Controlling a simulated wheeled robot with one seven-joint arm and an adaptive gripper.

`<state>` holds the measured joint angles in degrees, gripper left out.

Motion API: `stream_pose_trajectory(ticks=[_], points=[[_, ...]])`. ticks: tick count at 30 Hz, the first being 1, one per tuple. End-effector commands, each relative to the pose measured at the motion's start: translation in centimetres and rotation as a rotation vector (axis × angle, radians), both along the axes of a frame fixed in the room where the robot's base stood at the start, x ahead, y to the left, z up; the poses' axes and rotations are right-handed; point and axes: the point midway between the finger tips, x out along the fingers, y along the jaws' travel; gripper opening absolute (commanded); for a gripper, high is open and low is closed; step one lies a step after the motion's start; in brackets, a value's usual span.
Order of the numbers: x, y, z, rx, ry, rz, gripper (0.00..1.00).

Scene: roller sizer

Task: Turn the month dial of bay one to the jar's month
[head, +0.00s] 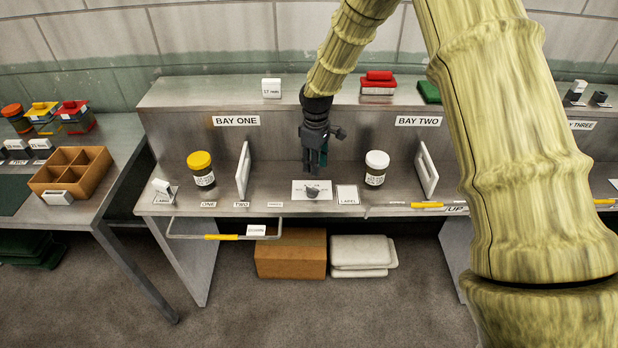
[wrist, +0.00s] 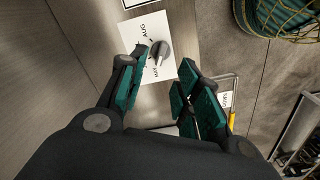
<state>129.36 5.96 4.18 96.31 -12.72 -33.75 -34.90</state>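The month dial (head: 313,191) is a small dark grey knob on a white printed card (head: 299,186) on the bench. In the wrist view the knob (wrist: 159,52) has a pale pointer mark, and the card (wrist: 136,32) shows partly readable month lettering. My gripper (head: 318,163) is above the dial, pointing down. In the wrist view my gripper (wrist: 160,72) has its green-padded fingers apart, with nothing between them; the knob lies beyond the tips. A yellow-lidded jar (head: 203,179) stands left, below the BAY ONE sign (head: 236,121). Its label is too small to read.
A white upright panel (head: 243,170) stands left of the dial. A white-lidded jar (head: 375,178) and a LABEL card (head: 347,194) are to its right. A yellow-gripped bar (head: 222,237) juts from the bench front. A small card (head: 271,88) sits on the ledge above.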

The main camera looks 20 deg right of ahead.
Motion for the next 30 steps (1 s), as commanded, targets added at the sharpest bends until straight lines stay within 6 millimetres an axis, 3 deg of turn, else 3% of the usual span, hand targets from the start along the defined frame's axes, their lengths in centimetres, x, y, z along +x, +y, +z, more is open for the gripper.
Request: stream_pose_trajectory(ticks=[9, 21, 30], points=[[0.2, 0.9, -3.0, 0.0, 0.003, 0.011, 0.33], [0.1, 0.7, -7.8, 0.0, 0.003, 0.008, 0.33], [0.2, 0.6, -10.2, 0.0, 0.001, 0.007, 0.33]])
